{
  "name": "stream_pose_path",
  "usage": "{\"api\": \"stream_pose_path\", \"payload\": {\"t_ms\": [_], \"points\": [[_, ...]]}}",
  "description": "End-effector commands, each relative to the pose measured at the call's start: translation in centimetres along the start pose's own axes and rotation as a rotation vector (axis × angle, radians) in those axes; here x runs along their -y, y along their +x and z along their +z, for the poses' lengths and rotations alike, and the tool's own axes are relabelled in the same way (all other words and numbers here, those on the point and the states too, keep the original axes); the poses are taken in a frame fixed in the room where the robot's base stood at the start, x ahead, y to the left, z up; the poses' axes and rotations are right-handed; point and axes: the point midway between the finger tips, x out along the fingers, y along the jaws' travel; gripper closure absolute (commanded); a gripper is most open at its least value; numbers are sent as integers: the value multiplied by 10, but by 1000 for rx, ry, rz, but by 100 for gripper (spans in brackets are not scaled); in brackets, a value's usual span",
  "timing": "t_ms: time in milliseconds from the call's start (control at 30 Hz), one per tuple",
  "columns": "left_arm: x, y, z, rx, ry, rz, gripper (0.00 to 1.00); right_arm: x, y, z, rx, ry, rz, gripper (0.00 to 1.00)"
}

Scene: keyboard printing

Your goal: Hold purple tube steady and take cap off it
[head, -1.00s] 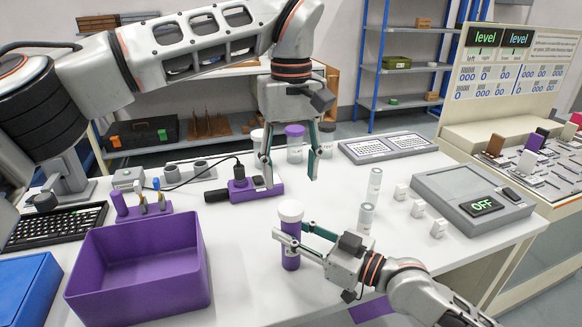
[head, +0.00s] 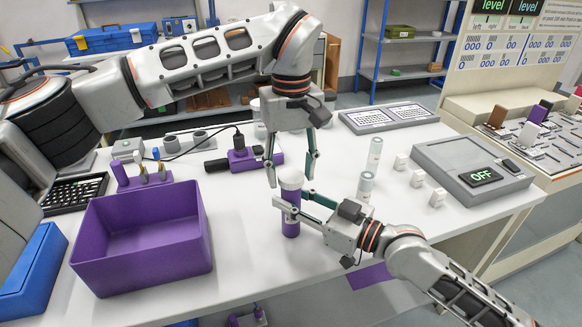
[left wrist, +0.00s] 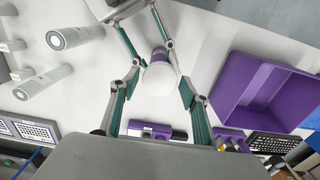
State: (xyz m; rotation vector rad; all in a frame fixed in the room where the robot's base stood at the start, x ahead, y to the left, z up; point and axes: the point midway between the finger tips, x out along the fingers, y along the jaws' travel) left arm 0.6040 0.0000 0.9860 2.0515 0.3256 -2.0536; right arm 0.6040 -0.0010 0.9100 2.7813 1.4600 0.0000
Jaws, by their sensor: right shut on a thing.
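The purple tube (head: 291,229) stands upright over the white table, with a white cap (head: 291,179) on its top. My right gripper (head: 291,199) is shut around the tube just below the cap. My left gripper (head: 291,174) points down from above, open, with its fingertips on either side of the cap. In the left wrist view the round white cap (left wrist: 160,76) sits between the two spread green fingers, with gaps visible on both sides. Part of the tube is hidden by the right fingers.
A purple bin (head: 140,285) stands at the left. A purple power strip (head: 243,160) lies behind.

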Motion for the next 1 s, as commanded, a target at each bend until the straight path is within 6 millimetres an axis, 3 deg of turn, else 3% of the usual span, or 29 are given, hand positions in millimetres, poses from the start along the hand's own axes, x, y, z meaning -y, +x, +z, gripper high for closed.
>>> {"api": "stream_pose_path", "payload": {"t_ms": [33,100,300,433,1000], "points": [[0,0,0,0,0,0,71,0,0,1,2,1,0,100],[0,0,0,0,-1,0,89,0,0,1,2,1,0,100],[0,0,0,0,-10,0,89,0,0,1,2,1,0,100],[0,-1,-1,-1,-109,0,89,0,0,1,2,1,0,100],[1,-1,-1,0,-1064,1,89,0,0,1,2,1,0,100]]}}
